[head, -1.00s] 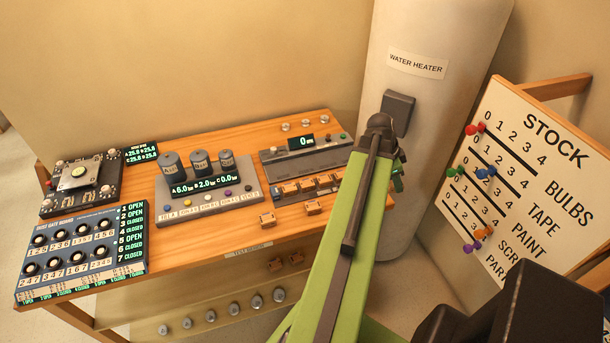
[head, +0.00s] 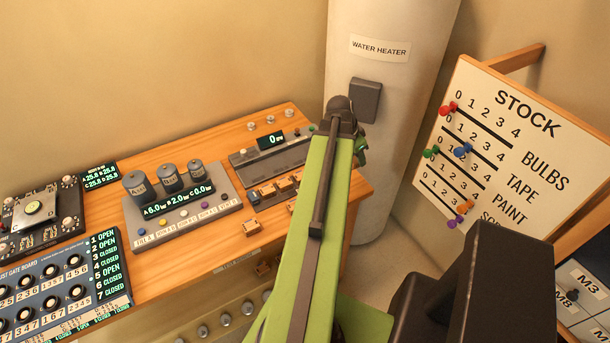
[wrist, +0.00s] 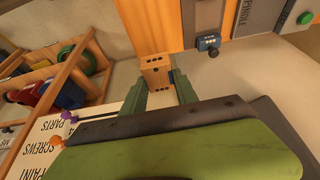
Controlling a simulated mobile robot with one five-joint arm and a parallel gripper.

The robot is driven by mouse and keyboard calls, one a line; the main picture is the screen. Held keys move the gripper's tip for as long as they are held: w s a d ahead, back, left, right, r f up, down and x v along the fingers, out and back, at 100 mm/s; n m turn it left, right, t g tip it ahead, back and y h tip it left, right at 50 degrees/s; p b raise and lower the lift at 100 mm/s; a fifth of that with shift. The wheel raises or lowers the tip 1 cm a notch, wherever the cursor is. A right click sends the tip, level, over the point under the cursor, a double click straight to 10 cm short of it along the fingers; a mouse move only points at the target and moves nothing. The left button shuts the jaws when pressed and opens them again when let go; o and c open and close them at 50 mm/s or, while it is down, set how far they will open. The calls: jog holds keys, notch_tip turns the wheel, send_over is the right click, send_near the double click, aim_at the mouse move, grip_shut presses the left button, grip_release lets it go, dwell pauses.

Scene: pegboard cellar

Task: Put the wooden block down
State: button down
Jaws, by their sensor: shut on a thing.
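In the wrist view the wooden block (wrist: 156,77), light brown with small dark holes, sits between the two green fingers of my gripper (wrist: 159,88), which is shut on it. The block is held off the floor, close to the edge of the wooden bench (wrist: 158,22). In the head view my arm hides the block and most of my gripper (head: 361,151). Only a bit of green finger shows there, in front of the water heater.
The bench (head: 283,112) carries a grey weighing rack (head: 262,150), several wooden blocks (head: 284,184), a canister panel (head: 186,217) and a gate board (head: 62,280). The water heater (head: 385,75) stands behind. The stock board (head: 500,150) and a drawer cabinet (head: 578,283) are at right.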

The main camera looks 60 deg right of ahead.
jog(key=w+d+f+b, duration=0.1)
jog(key=w+f+b, duration=0.1)
jog(key=w, duration=0.1)
jog(key=w+d+f+b, duration=0.2)
jog(key=w, duration=0.1)
jog(key=w+d+f+b, duration=0.2)
jog(key=w+f, duration=0.1)
jog(key=w, duration=0.1)
jog(key=shift+d+b, duration=0.2)
jog(key=shift+b, duration=0.1)
jog(key=shift+w, duration=0.2)
notch_tip(320, 180, down, 4)
jog(key=b, duration=0.4)
jog(key=shift+f, duration=0.2)
jog(key=shift+r, duration=0.25)
jog(key=shift+f, duration=0.2)
jog(key=c, duration=0.9)
grip_release()
jog(key=shift+c, duration=0.2)
